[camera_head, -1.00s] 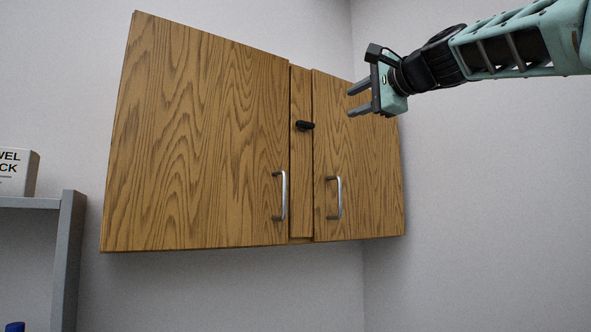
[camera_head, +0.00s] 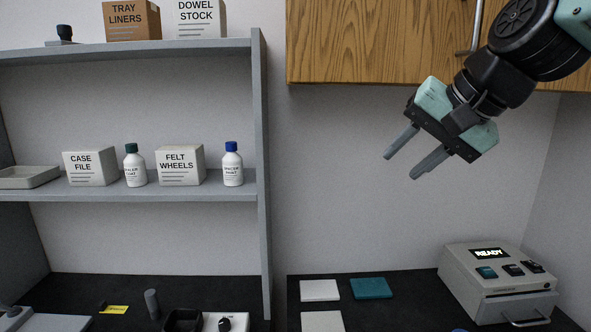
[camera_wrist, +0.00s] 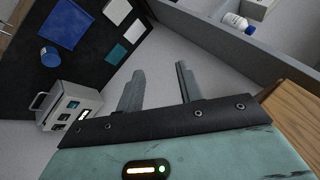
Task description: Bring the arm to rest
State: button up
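My gripper (camera_head: 408,164) hangs in the air at the upper right in the head view, in front of the wall and just below the wooden cabinet (camera_head: 390,50). Its two fingers point down and to the left and stand apart with nothing between them. In the wrist view the two fingers of my gripper (camera_wrist: 158,88) are also apart and empty, with bare wall behind them. The gripper touches nothing that I can see.
A grey shelf unit (camera_head: 262,160) stands at left with boxes and bottles. A device reading READY (camera_head: 497,282) sits on the dark counter at right. A teal pad (camera_head: 371,288) and white pads (camera_head: 320,290) lie left of it. The space before the wall is free.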

jog(key=s+a+f+n+g+h+b, duration=0.1)
jog(key=s+f+n+g+h, duration=0.1)
jog(key=s+f+n, duration=0.4)
jog(key=s+a+f+n+g+h, duration=0.2)
jog(key=s+f+n+g, duration=0.2)
jog(key=s+f, duration=1.2)
notch_tip(320, 180, down, 2)
jog(key=shift+s+a+f+n+b, duration=0.15)
jog(key=shift+s+n+b, duration=0.25)
jog(key=shift+n, duration=0.7)
